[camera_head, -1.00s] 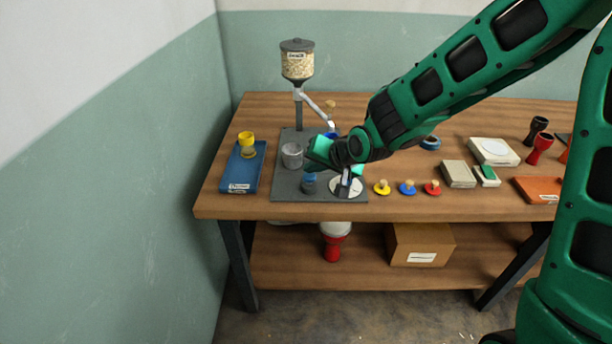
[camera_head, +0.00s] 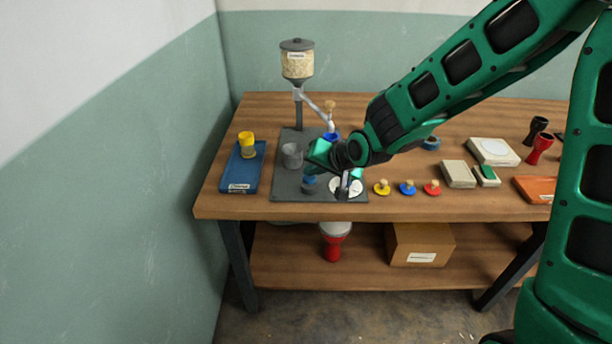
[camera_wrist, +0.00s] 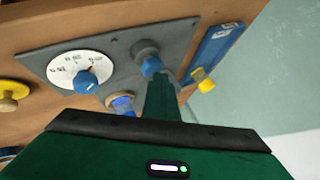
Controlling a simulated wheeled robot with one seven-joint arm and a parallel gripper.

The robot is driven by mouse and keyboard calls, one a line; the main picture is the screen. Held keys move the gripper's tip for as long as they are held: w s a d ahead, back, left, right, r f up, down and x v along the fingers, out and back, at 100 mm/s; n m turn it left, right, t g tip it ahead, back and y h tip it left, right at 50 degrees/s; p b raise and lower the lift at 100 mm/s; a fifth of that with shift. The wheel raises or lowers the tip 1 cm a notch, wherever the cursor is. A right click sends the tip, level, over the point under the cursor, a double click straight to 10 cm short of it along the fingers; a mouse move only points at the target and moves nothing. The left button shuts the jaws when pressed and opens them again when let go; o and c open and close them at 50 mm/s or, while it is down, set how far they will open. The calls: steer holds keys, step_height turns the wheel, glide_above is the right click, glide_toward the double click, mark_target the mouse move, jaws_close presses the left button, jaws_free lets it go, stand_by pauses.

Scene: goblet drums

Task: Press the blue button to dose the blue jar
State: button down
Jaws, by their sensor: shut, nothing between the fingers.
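The blue button (camera_head: 309,181) is a blue cap on a grey base, near the front of the grey dispenser plate. It also shows in the wrist view (camera_wrist: 151,67). My gripper (camera_wrist: 163,82) is shut and empty, its tip close beside the blue cap in the wrist view; I cannot tell whether they touch. The blue jar (camera_head: 332,135) stands below the spout, partly hidden behind my arm; its blue shape with a tan rim also shows in the wrist view (camera_wrist: 122,103). A white dial (camera_wrist: 80,68) with a blue knob is beside the button.
A grain hopper (camera_head: 298,62) stands at the back. A grey cup (camera_head: 292,156) is on the plate. A blue tray (camera_head: 240,178) with a yellow jar (camera_head: 247,146) lies left. Yellow, blue and red stoppers (camera_head: 407,188) lie right of the plate, with scales and more drums beyond.

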mark_target(312, 180)
steer(key=shift+f, duration=0.55)
stand_by(0.4)
steer(key=shift+r, duration=1.45)
steer(key=shift+r, duration=2.5)
